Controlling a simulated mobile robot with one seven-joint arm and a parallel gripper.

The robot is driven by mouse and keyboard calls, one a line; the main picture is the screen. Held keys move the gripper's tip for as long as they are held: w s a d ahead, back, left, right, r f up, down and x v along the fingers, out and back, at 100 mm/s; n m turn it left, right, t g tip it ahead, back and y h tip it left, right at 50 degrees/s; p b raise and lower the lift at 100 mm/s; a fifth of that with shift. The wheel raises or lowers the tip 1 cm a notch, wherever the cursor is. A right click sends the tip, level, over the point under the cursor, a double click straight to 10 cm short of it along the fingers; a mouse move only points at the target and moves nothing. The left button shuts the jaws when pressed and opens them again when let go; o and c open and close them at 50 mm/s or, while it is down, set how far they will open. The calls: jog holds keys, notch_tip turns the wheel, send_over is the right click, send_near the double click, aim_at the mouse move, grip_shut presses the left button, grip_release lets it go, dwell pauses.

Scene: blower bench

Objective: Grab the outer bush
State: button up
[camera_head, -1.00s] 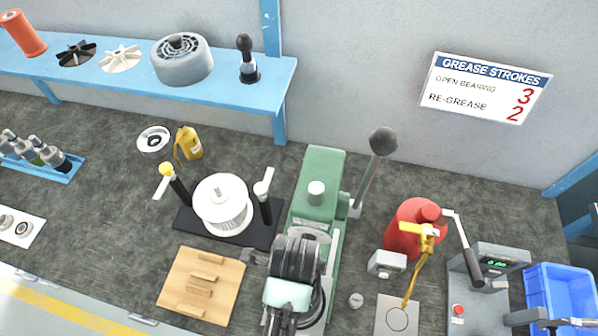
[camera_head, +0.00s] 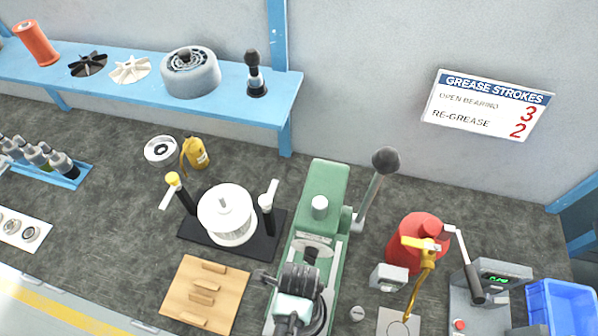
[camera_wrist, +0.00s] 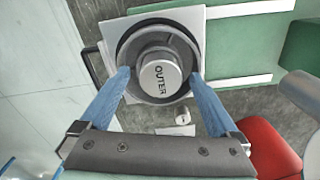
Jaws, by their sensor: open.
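The outer bush (camera_wrist: 160,76) is a light grey cylinder with "OUTER" on its end face. It fills the centre of the wrist view, inside a dark round ring on a pale square plate (camera_wrist: 195,30). My gripper (camera_wrist: 160,74) is open, with one blue finger on each side of the bush. The fingertips overlap the ring's sides in the picture; whether they touch anything is unclear. In the head view my dark wrist (camera_head: 300,283) is over the front of the green press (camera_head: 318,185), and I cannot make out the bush there.
A small grey cylinder (camera_head: 357,313) stands right of the press. The press lever (camera_head: 372,195) rises beside it. A red container (camera_head: 412,250) stands further right. A wooden board (camera_head: 190,316) and a black base with a white drum (camera_head: 226,215) are to the left.

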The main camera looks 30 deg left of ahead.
grip_shut()
dwell(0.4)
jog(key=shift+r, duration=0.15)
